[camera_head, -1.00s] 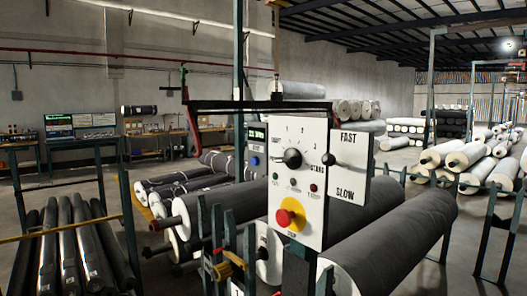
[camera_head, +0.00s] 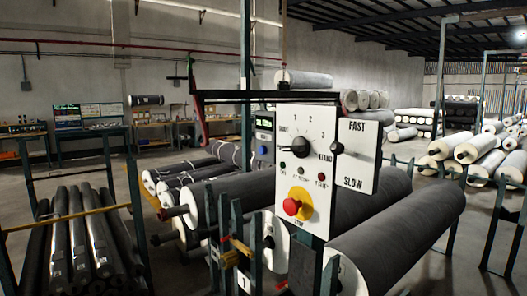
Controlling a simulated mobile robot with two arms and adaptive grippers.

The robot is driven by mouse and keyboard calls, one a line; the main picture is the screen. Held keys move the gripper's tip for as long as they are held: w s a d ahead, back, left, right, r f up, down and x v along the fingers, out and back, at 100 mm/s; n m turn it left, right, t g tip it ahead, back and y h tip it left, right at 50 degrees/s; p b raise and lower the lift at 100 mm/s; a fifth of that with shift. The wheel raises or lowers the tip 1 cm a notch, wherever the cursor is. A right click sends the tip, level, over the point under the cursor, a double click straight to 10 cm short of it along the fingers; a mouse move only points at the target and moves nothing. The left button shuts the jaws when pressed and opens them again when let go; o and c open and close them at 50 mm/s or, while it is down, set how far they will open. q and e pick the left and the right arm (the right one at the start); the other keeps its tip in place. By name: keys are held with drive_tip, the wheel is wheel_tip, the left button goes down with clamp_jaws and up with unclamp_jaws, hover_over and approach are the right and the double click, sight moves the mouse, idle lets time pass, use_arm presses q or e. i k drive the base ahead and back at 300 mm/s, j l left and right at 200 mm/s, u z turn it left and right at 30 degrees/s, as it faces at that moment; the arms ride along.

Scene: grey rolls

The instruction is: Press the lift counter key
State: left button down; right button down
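A small grey counter box (camera_head: 262,138) with a green-lit display (camera_head: 265,122) is left of the white control panel, partly hidden behind the panel's left edge. A round blue key (camera_head: 264,150) is on the box's face below the display. Its lettering is too small to read. Neither of my grippers is in view, and nothing touches the box or the key.
The white control panel (camera_head: 322,185) has a black dial (camera_head: 300,146) and a red stop button (camera_head: 292,207) on yellow. A FAST/SLOW plate (camera_head: 362,155) adjoins it.

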sight(262, 149)
drive_tip(key=i+j, duration=0.15)
drive_tip(key=j, duration=0.45)
drive_tip(key=i+j, duration=0.1)
drive_tip(key=j, duration=0.45)
drive_tip(key=i+j+z, duration=0.1)
drive_tip(key=j, duration=0.5)
drive_tip(key=i+j, duration=0.15)
drive_tip(key=j, duration=0.4)
